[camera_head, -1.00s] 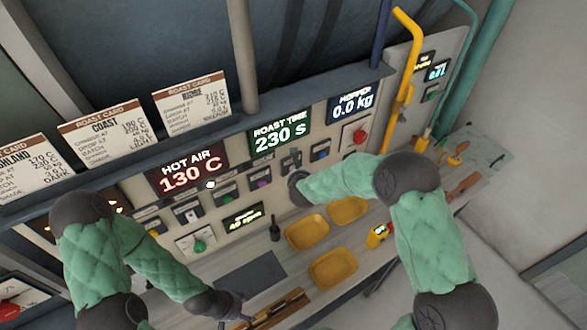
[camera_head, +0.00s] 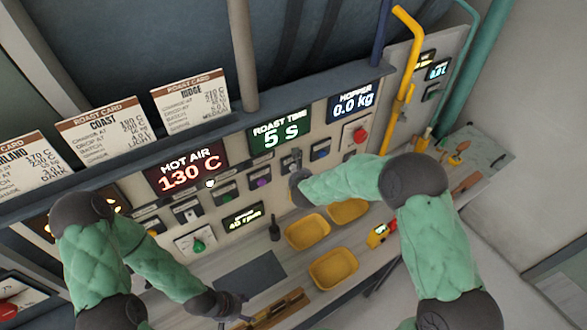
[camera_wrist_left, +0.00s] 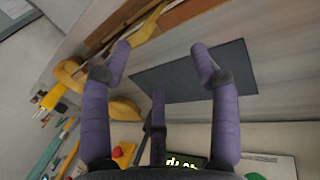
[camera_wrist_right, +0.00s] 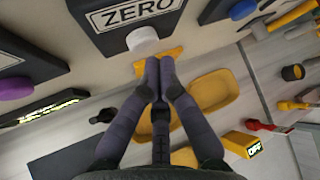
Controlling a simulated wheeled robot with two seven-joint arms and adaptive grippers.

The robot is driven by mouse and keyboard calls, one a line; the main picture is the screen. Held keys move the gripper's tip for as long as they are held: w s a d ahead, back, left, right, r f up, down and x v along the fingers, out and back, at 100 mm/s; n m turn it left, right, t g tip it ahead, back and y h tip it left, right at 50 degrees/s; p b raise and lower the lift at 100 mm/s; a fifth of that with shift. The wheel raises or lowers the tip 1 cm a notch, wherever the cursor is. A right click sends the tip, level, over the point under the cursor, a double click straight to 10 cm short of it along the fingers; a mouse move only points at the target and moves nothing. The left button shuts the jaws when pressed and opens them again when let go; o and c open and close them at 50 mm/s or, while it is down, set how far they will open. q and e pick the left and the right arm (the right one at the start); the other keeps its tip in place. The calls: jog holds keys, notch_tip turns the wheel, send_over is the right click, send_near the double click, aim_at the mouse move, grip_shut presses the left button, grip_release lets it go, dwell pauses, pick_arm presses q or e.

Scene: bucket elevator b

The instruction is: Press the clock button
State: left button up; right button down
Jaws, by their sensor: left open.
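The roast time display (camera_head: 281,135) reads 5 s in green on the wall panel. In the right wrist view, a white button (camera_wrist_right: 142,38) sits under a dark plate labelled ZERO (camera_wrist_right: 134,13). My right gripper (camera_wrist_right: 159,65) has its fingers together and empty, with the tips just below the white button in that view; I cannot tell if they touch it. In the head view my right arm partly hides this area. My left gripper (camera_wrist_left: 165,68) is open and empty above the worktop, near a dark mat (camera_wrist_left: 195,72); it also shows in the head view (camera_head: 238,307).
Several other buttons sit along the panel, including a purple one (camera_wrist_right: 15,88) and a blue one (camera_wrist_right: 243,9). The hot air display (camera_head: 187,167) reads 130 C and the hopper display (camera_head: 353,103) 0.0 kg. Yellow trays (camera_head: 333,269) lie on the worktop below.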

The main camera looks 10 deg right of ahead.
pick_arm(q)
jog(key=shift+f, duration=0.15)
pick_arm(e)
jog(key=shift+s, duration=0.25)
jog(key=shift+d, duration=0.1)
pick_arm(q)
jog(key=shift+f+b, duration=1.25)
jog(key=shift+b, duration=0.05)
jog(key=shift+f, duration=0.2)
pick_arm(e)
jog(key=s+d, duration=0.2)
jog(key=s, duration=0.3)
jog(key=shift+s, duration=0.4)
pick_arm(q)
jog(key=shift+w+r, duration=0.1)
pick_arm(e)
jog(key=shift+w, duration=0.1)
